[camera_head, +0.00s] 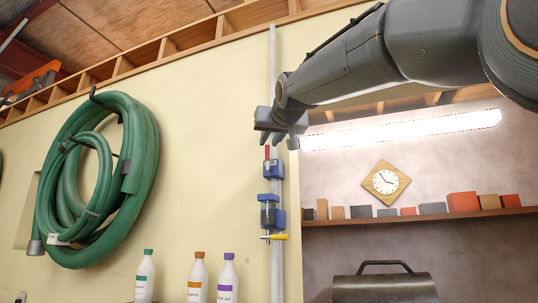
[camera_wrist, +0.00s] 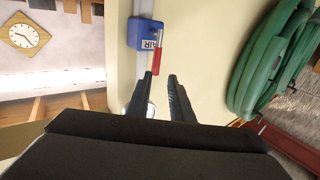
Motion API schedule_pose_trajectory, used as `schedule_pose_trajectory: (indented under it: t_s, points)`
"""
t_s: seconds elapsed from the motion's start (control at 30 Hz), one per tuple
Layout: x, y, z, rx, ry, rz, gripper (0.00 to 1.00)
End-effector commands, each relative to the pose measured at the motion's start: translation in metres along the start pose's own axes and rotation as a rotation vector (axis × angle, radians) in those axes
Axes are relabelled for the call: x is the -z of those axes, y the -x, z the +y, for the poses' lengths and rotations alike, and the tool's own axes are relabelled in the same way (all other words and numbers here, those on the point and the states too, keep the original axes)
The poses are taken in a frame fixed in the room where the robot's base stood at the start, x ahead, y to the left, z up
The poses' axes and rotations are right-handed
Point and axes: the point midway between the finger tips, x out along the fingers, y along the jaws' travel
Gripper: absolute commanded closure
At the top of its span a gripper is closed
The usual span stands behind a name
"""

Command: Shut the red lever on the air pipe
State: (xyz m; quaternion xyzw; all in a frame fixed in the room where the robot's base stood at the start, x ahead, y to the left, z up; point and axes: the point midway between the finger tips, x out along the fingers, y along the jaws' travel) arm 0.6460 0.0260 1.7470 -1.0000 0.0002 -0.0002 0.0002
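The red lever (camera_head: 267,153) stands upright, along the pipe, on a blue valve body (camera_head: 273,170) on the pale vertical air pipe (camera_head: 273,70). In the wrist view the red lever (camera_wrist: 157,52) shows beside the blue body (camera_wrist: 142,34), which bears the label "AIR". My gripper (camera_head: 276,137) is just above the lever in the head view. In the wrist view my gripper (camera_wrist: 160,76) is open, its two dark fingers apart with a gap between them. The lever's end is close to the left fingertip; I cannot tell whether they touch. Nothing is held.
Below on the pipe are a blue unit with a clear bowl (camera_head: 268,214) and a yellow lever (camera_head: 278,237). A coiled green hose (camera_head: 148,150) hangs at left. Bottles (camera_head: 197,279) stand below. A shelf (camera_head: 420,217) with blocks and a clock (camera_head: 386,182) are at right.

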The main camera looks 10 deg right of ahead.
Motion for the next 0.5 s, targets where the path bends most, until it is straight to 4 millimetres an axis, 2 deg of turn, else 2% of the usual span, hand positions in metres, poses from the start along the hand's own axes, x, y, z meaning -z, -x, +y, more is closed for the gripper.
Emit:
schedule_pose_trajectory:
  t_s: [0.13, 0.3, 0.5]
  points:
    - [0.001, -0.016, -0.005, 0.006, 0.001, -0.002, 0.80]
    - [0.001, -0.044, 0.007, -0.011, 0.001, -0.002, 0.80]
    - [0.001, -0.068, 0.010, -0.015, 0.001, -0.002, 0.80]
